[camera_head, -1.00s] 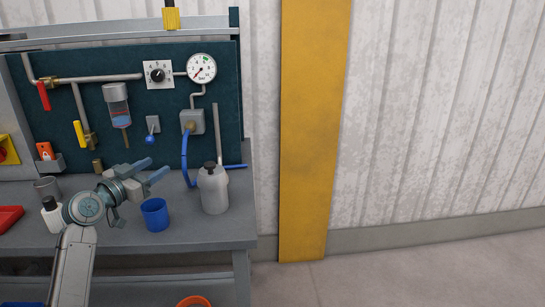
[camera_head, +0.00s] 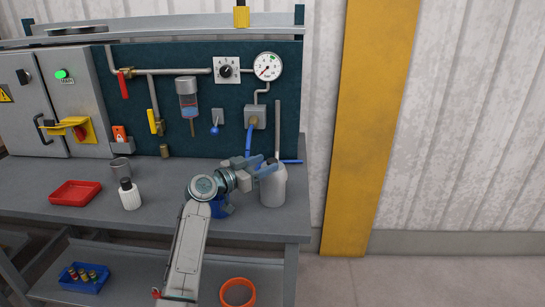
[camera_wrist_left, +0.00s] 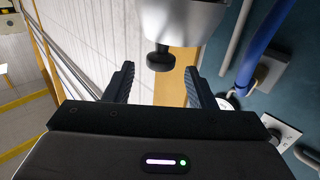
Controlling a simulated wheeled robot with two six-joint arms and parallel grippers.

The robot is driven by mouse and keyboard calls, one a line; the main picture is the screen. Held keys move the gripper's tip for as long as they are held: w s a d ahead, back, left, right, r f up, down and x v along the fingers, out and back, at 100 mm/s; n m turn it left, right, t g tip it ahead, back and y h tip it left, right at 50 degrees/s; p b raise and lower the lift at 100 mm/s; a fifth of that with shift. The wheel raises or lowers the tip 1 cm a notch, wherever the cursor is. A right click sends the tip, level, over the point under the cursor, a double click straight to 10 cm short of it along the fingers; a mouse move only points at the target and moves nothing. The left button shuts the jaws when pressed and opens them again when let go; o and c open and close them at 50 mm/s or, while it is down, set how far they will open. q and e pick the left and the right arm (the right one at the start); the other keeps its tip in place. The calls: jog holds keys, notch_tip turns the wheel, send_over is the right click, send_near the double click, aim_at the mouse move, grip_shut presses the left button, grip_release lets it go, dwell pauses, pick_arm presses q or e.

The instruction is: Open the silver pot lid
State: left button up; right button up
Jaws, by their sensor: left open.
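The silver pot (camera_head: 272,189) stands upright on the workbench near its right end. Its lid has a black knob, mostly hidden by my fingers in the head view. My left gripper (camera_head: 266,166) is open at the top of the pot. In the left wrist view, the black knob (camera_wrist_left: 160,58) shows beyond and between the two open fingertips, with the pot's silver body (camera_wrist_left: 180,18) at the top of the picture. No contact between the fingers and the knob is visible. My right gripper is not in view.
A blue cup (camera_head: 227,209) stands left of the pot, partly behind my arm. A white bottle (camera_head: 130,198) and a red tray (camera_head: 75,193) are farther left on the workbench (camera_head: 160,219). A blue hose (camera_head: 248,142) and grey panel pipes are behind the pot.

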aim_at(272, 159)
pick_arm(q)
jog(key=shift+p+x, duration=0.35)
jog(key=shift+x, duration=1.6)
grip_shut()
